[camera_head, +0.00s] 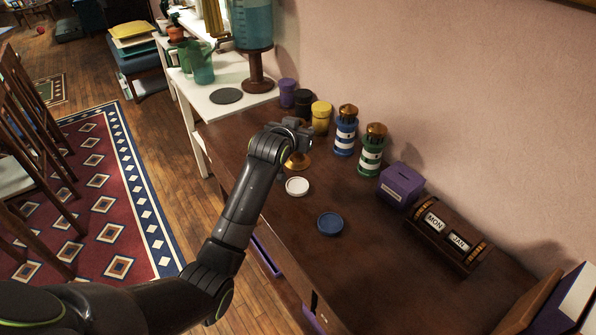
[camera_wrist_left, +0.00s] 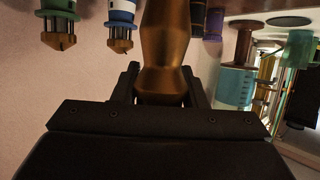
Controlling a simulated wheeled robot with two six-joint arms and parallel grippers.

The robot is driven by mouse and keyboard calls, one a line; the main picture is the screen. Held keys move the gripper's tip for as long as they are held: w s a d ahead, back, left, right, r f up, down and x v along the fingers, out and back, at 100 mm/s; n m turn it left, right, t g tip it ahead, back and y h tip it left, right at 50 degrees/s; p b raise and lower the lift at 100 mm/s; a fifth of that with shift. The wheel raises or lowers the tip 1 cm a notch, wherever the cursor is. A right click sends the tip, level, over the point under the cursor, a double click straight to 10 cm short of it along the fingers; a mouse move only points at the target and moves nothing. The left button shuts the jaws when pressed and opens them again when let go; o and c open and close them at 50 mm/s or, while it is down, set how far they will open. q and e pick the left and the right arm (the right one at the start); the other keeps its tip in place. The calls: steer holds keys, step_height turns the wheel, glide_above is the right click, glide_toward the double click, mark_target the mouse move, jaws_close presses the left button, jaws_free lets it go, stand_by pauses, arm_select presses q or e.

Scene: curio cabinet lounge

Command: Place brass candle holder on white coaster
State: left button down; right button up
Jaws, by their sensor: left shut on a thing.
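The brass candle holder (camera_head: 298,161) is at the far left part of the brown desk, mostly hidden behind my left gripper in the head view. My left gripper (camera_head: 297,135) is shut on it. In the left wrist view the brass stem (camera_wrist_left: 166,55) stands between the two fingers (camera_wrist_left: 165,85). I cannot tell whether its base touches the desk. The white coaster (camera_head: 297,187) lies flat and empty on the desk, just in front of the holder. My right gripper is not in view.
A blue coaster (camera_head: 330,223) lies near the white one. Blue (camera_head: 345,131) and green (camera_head: 371,150) striped lighthouses, a yellow jar (camera_head: 321,118), a purple box (camera_head: 400,186) and a wooden calendar (camera_head: 446,234) line the wall side. The desk (camera_head: 350,275) is clear toward the front.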

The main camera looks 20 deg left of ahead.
mark_target(299, 155)
arm_select(q)
step_height(299, 155, down, 8)
steer(key=shift+f, duration=0.1)
stand_by(0.4)
steer(key=shift+f, duration=0.2)
steer(key=c, duration=0.9)
jaws_free()
steer(key=shift+s, duration=0.1)
steer(key=shift+o, duration=0.2)
steer(key=shift+r, duration=0.2)
steer(key=v, duration=1.2)
steer(key=shift+d, duration=0.1)
